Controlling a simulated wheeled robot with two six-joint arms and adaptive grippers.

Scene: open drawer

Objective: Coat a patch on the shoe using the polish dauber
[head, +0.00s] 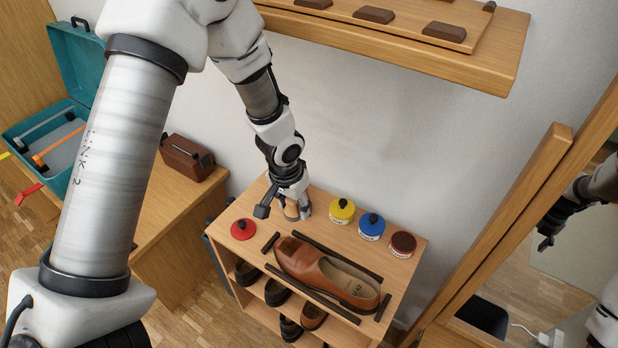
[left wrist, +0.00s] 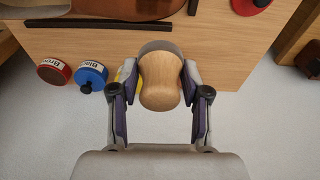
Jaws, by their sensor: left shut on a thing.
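A brown leather shoe (head: 318,272) lies on the wooden cabinet top (head: 405,290), framed by dark strips. Its edge shows at the top of the left wrist view (left wrist: 100,10). My left gripper (head: 292,210) is at the back of the cabinet top, behind the shoe and apart from it. Its fingers are shut on the polish dauber, whose rounded wooden handle (left wrist: 160,82) and grey head (left wrist: 160,47) show in the left wrist view. I cannot tell whether the dauber touches the cabinet top. My right gripper is not in view.
Yellow (head: 342,211), blue (head: 371,227) and brown-red (head: 403,244) tins stand right of the gripper. A red round lid or tin (head: 243,229) lies left. A shelf (head: 480,70) hangs above. A mirror (head: 570,250) stands right. More shoes sit on lower shelves.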

